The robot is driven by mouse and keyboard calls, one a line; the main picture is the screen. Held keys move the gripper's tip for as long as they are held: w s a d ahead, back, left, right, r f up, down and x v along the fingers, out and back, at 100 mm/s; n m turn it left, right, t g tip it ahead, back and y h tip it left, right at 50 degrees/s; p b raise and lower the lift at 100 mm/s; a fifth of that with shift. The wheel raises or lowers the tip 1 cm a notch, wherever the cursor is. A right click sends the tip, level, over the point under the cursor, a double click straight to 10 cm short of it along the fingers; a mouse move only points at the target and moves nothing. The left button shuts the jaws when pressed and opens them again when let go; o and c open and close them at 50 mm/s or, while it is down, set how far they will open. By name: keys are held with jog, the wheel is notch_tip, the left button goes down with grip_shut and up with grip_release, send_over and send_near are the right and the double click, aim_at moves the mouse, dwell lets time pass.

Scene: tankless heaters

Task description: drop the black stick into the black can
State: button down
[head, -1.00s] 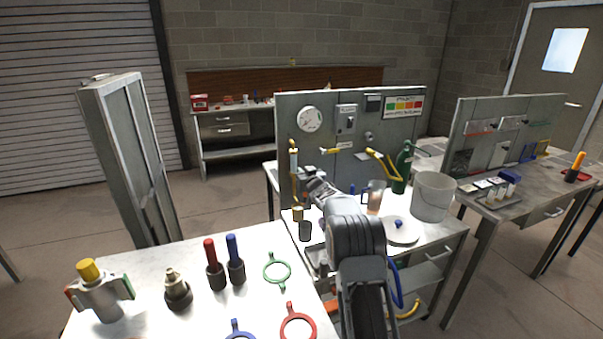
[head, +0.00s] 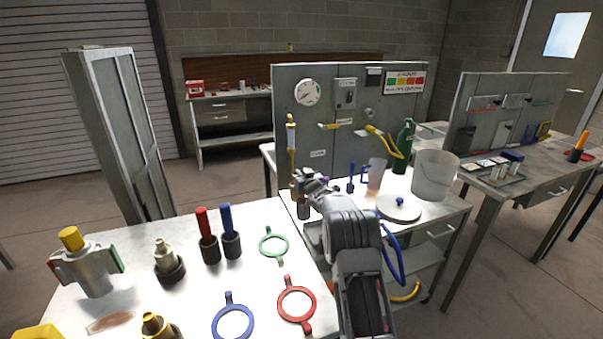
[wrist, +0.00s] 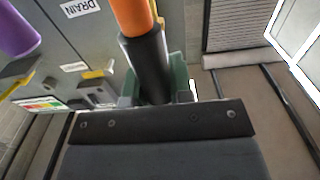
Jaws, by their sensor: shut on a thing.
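My gripper (wrist: 155,88) is shut on a black stick (wrist: 150,62) with an orange end, seen close up in the wrist view. The stick runs up and out of the top of that view. In the head view my gripper (head: 306,184) is over the left part of the cart top, in front of the grey panel. The stick cannot be made out clearly there. A dark can (head: 303,211), which looks like the black can, stands upright on the cart just below my gripper. My arm hides part of the area beside it.
The grey panel (head: 350,120) with gauge and valves stands behind. A clear beaker (head: 376,174), a green bottle (head: 404,145), a white bucket (head: 436,175) and a round lid (head: 399,208) are to the right. The front table (head: 190,295) holds coloured rings and fittings.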

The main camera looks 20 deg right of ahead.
jog(key=shift+f, duration=0.85)
jog(key=c, duration=0.9)
grip_release()
jog(key=shift+b, duration=0.3)
jog(key=s+b, duration=0.4)
jog(key=s, duration=0.6)
jog(key=shift+r, duration=0.1)
